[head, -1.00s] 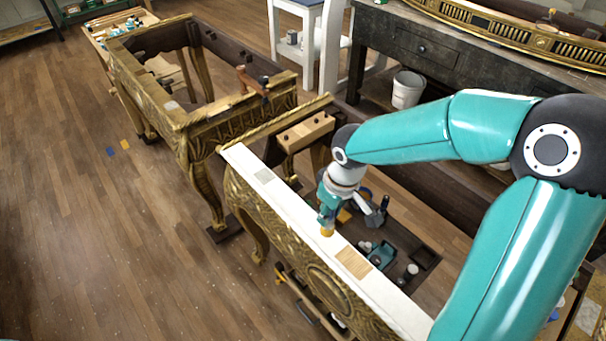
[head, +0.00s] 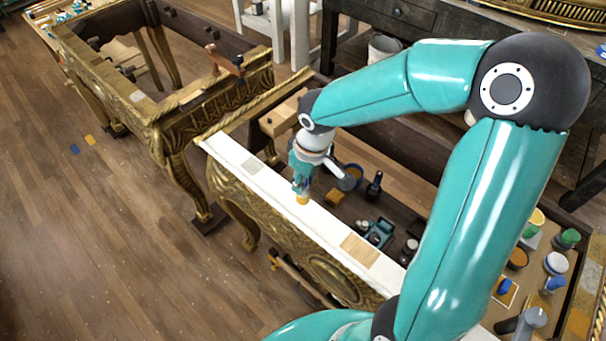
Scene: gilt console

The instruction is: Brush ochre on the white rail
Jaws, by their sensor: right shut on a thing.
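The white rail (head: 322,222) runs diagonally along the top of a carved gilt console. It carries a greyish patch (head: 252,165) near its far end and a tan striped patch (head: 359,250) nearer me; between them it looks white. My right gripper (head: 302,180) is over the rail between the two patches, pointing down. It is shut on a brush with an ochre tip (head: 303,199). The tip is at the rail's surface; I cannot tell whether it touches. The gripper's fingers are small and partly hidden. My left gripper is not in view.
Paint pots (head: 556,263) stand at the right. Another gilt frame (head: 165,105) with a hammer (head: 222,62) stands at the left.

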